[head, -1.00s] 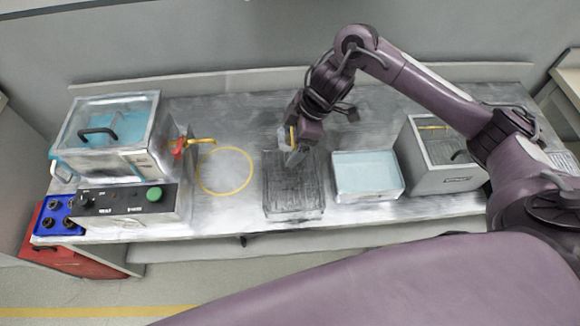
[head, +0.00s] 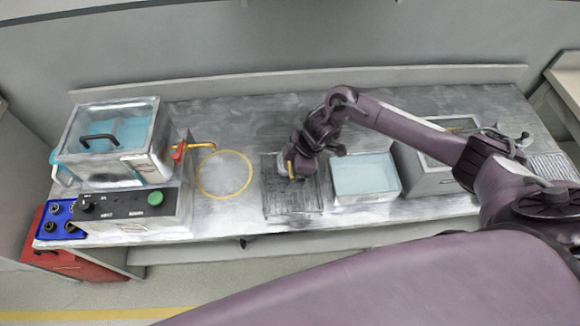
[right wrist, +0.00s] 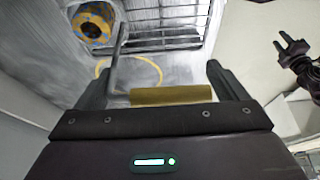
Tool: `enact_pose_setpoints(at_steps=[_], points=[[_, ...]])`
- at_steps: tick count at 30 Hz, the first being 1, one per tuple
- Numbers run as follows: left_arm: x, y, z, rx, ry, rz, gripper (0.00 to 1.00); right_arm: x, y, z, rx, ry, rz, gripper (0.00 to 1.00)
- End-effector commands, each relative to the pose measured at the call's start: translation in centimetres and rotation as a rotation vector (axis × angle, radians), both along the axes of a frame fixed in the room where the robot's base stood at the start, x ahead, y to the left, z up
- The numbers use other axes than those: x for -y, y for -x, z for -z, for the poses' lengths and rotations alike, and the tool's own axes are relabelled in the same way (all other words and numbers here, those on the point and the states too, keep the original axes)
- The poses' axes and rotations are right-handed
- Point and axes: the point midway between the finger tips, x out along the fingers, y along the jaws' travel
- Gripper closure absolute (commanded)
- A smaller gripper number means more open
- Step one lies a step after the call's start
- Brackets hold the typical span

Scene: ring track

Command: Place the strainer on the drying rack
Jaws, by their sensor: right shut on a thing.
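The drying rack (head: 272,205) is a dark, slatted metal tray in the middle of the steel bench; its bars also show at the top of the right wrist view (right wrist: 165,28). My right gripper (head: 291,170) is low over the rack's back half.
A light-blue bath (head: 364,176) is right of the rack, with a grey tank (head: 425,182) beyond it under my arm. A yellow ring (head: 224,197) marks clear bench to the left. A lidded tank (head: 110,145) and a control box (head: 133,212) stand farther left.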

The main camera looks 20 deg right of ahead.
Motion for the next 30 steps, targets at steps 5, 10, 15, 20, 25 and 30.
enact_pose_setpoints(at_steps=[5, 10, 15, 20, 25, 30], points=[[0.0, 0.0, 0.1, -0.001, 0.000, 0.000, 0.64, 0.0, -0.2, 0.0, 0.004, -0.002, 0.000, 0.53], [0.0, 0.1, 0.2, -0.001, 0.000, 0.000, 0.64, 0.0, 0.0, 0.2, 0.000, 0.000, 0.000, 0.00], [0.0, 0.1, 0.1, -0.001, 0.001, 0.000, 0.64, 0.0, 0.0, 0.2, 0.000, 0.000, 0.000, 0.00], [0.1, 0.1, 0.2, -0.001, 0.002, 0.000, 0.64, 0.5, 0.0, -1.0, 0.002, 0.001, 0.000, 0.00], [0.1, 0.1, 0.8, -0.001, 0.002, 0.000, 0.64, 1.7, 0.4, -4.0, 0.006, 0.002, -0.001, 0.00], [0.2, 0.1, 1.3, -0.001, 0.002, 0.001, 0.64, 3.0, 0.8, -7.4, 0.005, 0.000, 0.000, 0.00]])
